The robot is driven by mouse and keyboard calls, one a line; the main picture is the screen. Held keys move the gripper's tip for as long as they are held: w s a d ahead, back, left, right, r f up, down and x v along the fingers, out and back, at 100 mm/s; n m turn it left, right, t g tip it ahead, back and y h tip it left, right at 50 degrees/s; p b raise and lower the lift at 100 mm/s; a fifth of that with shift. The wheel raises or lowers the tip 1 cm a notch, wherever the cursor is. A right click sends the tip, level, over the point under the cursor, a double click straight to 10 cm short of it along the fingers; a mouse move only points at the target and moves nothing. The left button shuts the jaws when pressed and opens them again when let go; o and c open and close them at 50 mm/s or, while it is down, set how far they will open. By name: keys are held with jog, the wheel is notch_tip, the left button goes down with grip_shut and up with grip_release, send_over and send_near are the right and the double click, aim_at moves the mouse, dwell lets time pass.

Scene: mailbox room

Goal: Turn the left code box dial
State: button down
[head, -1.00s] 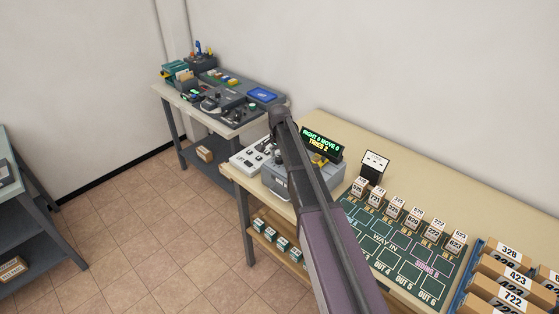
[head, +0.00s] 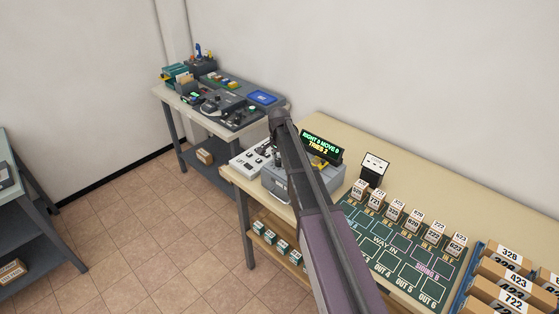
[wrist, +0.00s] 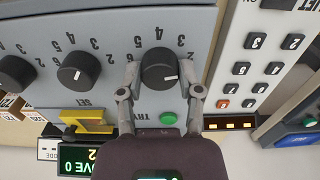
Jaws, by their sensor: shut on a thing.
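The grey code box (head: 278,187) stands at the left end of the long bench, partly hidden behind my arm in the head view. In the wrist view its face (wrist: 112,22) appears upside down, with three black dials. My gripper (wrist: 160,76) is shut on the dial at the right of that picture, the left code box dial (wrist: 158,60), one finger on each side. The dial's white mark points right and slightly down. The middle dial (wrist: 78,66) and another dial (wrist: 14,72) are free. A green button (wrist: 168,118) lies between the fingers, clear of them.
A lit display (head: 322,145) reads "RIGHT 0 MOVE 0 TRIES 2". A yellow part (wrist: 86,122) sits close beside the box, and a white keypad panel (wrist: 258,62) is on its other side. A green mat (head: 388,247) with small numbered boxes lies to the right.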

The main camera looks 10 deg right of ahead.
jog(key=shift+n, duration=0.4)
jog(key=n, duration=0.3)
jog(key=shift+n, duration=0.3)
jog(key=n, duration=0.3)
jog(key=shift+n, duration=0.3)
jog(key=n, duration=0.3)
jog(key=shift+n, duration=2.3)
jog(key=shift+c, duration=1.3)
grip_release()
